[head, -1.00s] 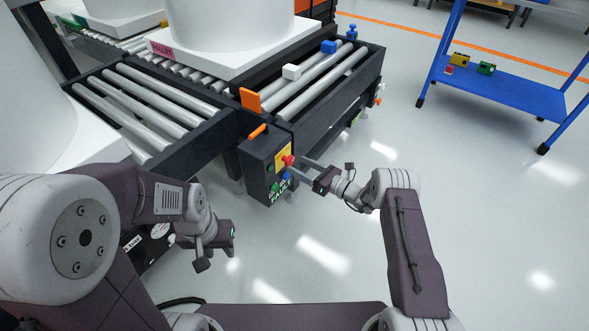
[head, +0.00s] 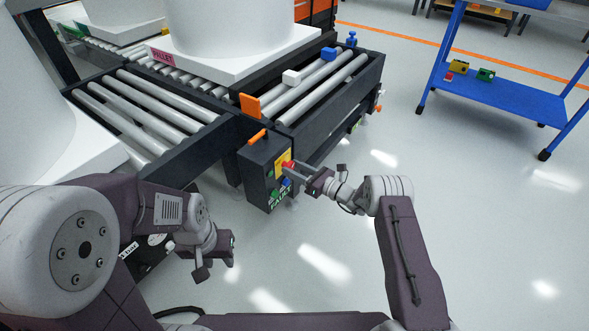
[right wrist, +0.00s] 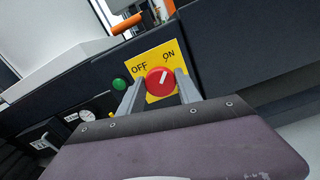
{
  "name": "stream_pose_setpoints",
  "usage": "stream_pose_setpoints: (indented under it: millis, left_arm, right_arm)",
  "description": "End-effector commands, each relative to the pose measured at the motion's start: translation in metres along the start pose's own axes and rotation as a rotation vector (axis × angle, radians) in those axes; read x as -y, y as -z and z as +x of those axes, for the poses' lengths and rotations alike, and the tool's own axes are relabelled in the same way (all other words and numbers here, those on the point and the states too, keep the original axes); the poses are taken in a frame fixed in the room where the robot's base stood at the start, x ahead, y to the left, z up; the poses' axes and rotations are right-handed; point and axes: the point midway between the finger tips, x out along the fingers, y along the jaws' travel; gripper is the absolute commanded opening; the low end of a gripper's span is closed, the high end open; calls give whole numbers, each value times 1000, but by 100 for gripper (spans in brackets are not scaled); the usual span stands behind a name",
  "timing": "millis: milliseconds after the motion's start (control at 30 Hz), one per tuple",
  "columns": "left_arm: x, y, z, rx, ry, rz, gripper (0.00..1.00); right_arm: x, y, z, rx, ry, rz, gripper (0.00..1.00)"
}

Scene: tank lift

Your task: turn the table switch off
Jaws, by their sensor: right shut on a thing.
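The table switch is a red round knob (right wrist: 161,81) on a yellow plate (right wrist: 176,57) marked OFF at left and ON at right. Its white mark points up and right, toward ON. In the head view the knob (head: 288,166) sits on a dark control box (head: 257,176) at the conveyor's corner. My right gripper (right wrist: 159,85) is shut on the knob, one finger on each side; it also shows in the head view (head: 296,173).
A green button (right wrist: 119,84) lies just left of the plate. An orange handle (head: 257,137) sticks out above the box. Roller conveyors (head: 150,110) carry white pallets (head: 240,56) behind. A blue shelf cart (head: 500,88) stands at right; the floor between is clear.

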Motion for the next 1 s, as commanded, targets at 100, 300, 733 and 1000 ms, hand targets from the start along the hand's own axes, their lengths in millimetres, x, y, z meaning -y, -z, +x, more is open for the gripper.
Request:
stream_pose_setpoints:
  millis: [100,300,733,1000]
  left_arm:
    - [0,0,-1,0,0,0,36]
    - [0,0,-4,0,0,0,36]
    - [0,1,-10,0,0,0,36]
    - [0,1,-13,0,0,0,36]
  right_arm:
    - [-1,1,0,-2,-1,-54,0]
    - [-1,1,0,-3,-1,-208,0]
    - [-2,2,0,-3,-1,-618,0]
    - [-2,2,0,-4,-1,-873,0]
